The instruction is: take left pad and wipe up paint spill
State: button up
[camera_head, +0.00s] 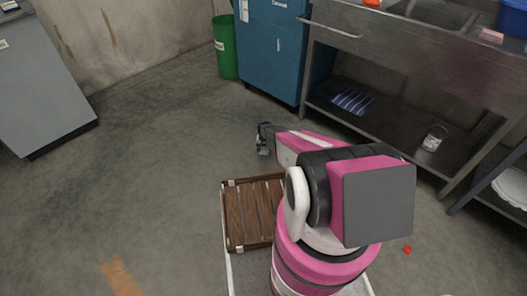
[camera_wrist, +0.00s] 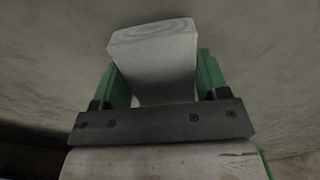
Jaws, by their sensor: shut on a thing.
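My gripper (camera_wrist: 158,78) is shut on a pale grey block-shaped pad (camera_wrist: 153,50), with its green fingers on either side in the wrist view. In the head view my gripper (camera_head: 264,140) is small and dark at the far end of my pink arm, over the floor in front of the blue cabinet. The pad cannot be made out clearly there. A flat orange-brown patch (camera_head: 122,278) lies on the floor at the lower left; I cannot tell whether it is paint. No other pad can be identified for certain.
A blue cabinet (camera_head: 272,45) and a green bin (camera_head: 226,48) stand at the back. A steel sink bench (camera_head: 400,60) is at right, with a striped item (camera_head: 352,101) and a can (camera_head: 434,138) on its lower shelf. A grey cabinet (camera_head: 40,85) is at left. Open floor lies between.

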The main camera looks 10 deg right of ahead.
jog(key=shift+r, duration=1.55)
